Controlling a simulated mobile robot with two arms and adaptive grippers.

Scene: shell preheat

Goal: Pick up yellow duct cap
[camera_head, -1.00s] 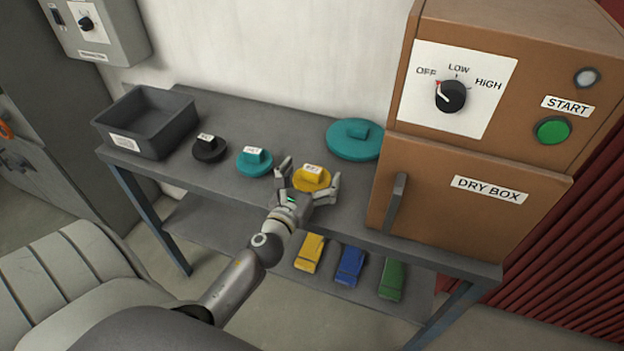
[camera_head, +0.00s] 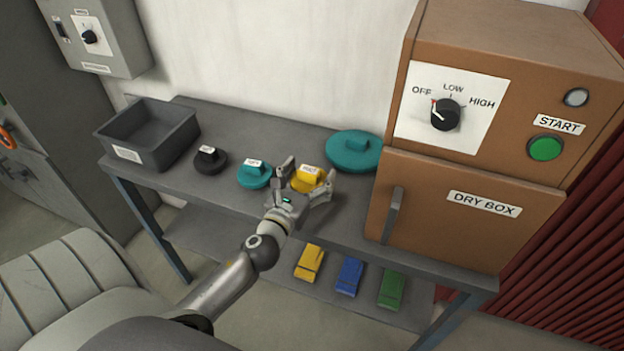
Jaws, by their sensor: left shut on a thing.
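The yellow duct cap (camera_head: 299,184), a round disc with a raised, labelled handle, is at the middle of the grey table. My left gripper (camera_head: 305,181) reaches in from the front with one finger on each side of the cap and is shut on it. The fingers hide part of the cap's rim. I cannot tell whether the cap is clear of the tabletop. My right gripper is not in view.
A small teal cap (camera_head: 254,176) sits close left of my gripper, with a black cap (camera_head: 208,160) and grey bin (camera_head: 147,138) beyond. A large teal lid (camera_head: 354,152) lies behind right. The brown dry box (camera_head: 470,215) stands at right. Several coloured blocks lie on the lower shelf.

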